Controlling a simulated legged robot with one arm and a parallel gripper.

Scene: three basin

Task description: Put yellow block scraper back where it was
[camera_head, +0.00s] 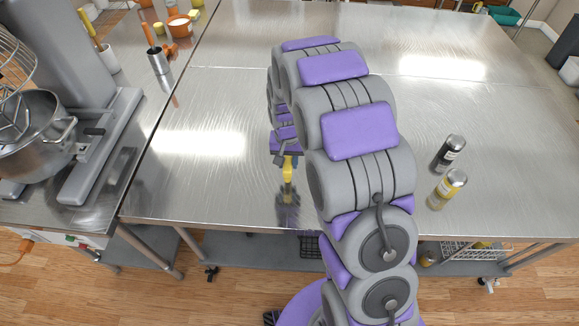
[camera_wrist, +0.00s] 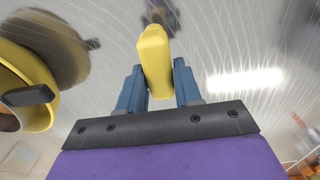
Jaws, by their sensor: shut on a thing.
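My gripper (camera_head: 287,153) is over the front part of the steel table (camera_head: 215,185), left of my arm in the head view. It is shut on the yellow block scraper (camera_head: 288,172), which points down toward the tabletop. A dark reflection shows on the steel below it. I cannot tell for sure whether its tip touches the table. In the wrist view, the scraper (camera_wrist: 155,60) sits between the two blue fingers of my gripper (camera_wrist: 158,88).
Two bottles, one dark-labelled (camera_head: 448,153) and one yellow-labelled (camera_head: 447,190), stand on the right of the table. A stand mixer with a steel bowl (camera_head: 35,140) stands on the left counter. A steel utensil cup (camera_head: 158,61) is behind.

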